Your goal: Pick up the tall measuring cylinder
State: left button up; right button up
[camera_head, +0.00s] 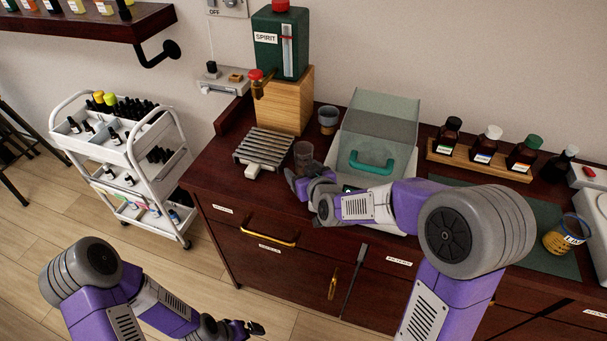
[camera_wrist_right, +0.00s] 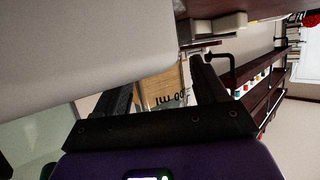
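A clear glass vessel (camera_head: 304,153), which looks like the measuring cylinder, stands on the dark wooden counter beside the slatted rack; its lower part is hidden by my right gripper. My right gripper (camera_head: 297,178) is low over the counter's front edge, right at this vessel. In the right wrist view the two black fingers (camera_wrist_right: 163,92) are spread apart. Transparent glass with "100 ml" printing (camera_wrist_right: 171,98) shows between them; I cannot tell whether they touch it. My left gripper (camera_head: 250,328) hangs low in front of the counter, away from the glassware; its opening is unclear.
A second glass beaker (camera_head: 328,118) stands behind, beside the wooden block (camera_head: 285,100) under the green spirit tank (camera_head: 280,45). Bottles on a wooden rack (camera_head: 480,160) stand further right.

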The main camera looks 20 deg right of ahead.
jog(key=c, duration=0.9)
jog(key=shift+c, duration=1.1)
jog(key=shift+r, duration=0.15)
